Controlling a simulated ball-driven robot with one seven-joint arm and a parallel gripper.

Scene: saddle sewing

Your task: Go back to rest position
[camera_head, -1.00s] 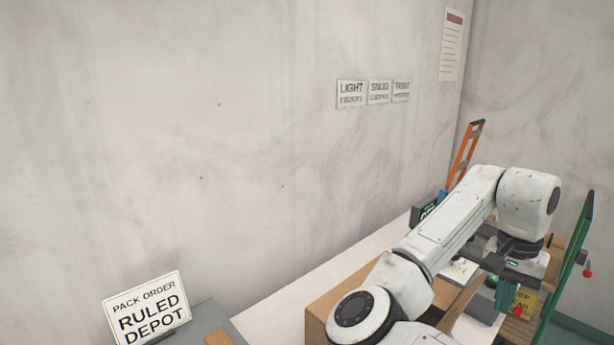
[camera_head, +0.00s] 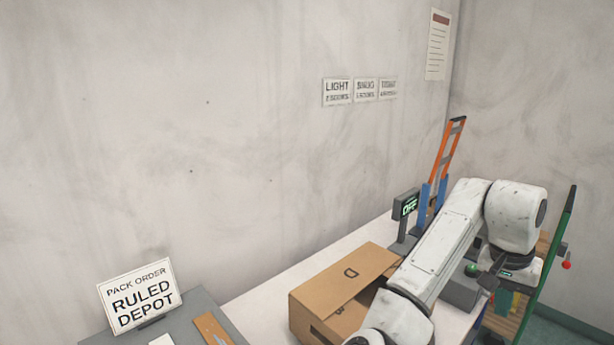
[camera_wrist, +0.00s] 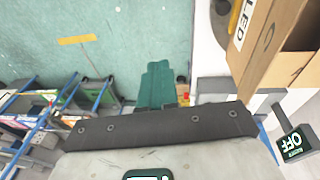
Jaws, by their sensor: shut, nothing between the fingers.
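My gripper shows in the wrist view (camera_wrist: 158,85) as teal fingers held together, with nothing between them. In the head view my white arm reaches over the right end of the white table (camera_head: 272,292). The gripper at its end (camera_head: 503,300) hangs low at the right, partly hidden behind my arm and dark parts near it. In the wrist view the fingers point over the green floor (camera_wrist: 130,35), beside the table edge.
An orange and blue hand truck (camera_head: 447,160) leans at the back. A green-edged rack (camera_head: 556,250) stands at the right. A sign reads RULED DEPOT (camera_head: 141,297).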

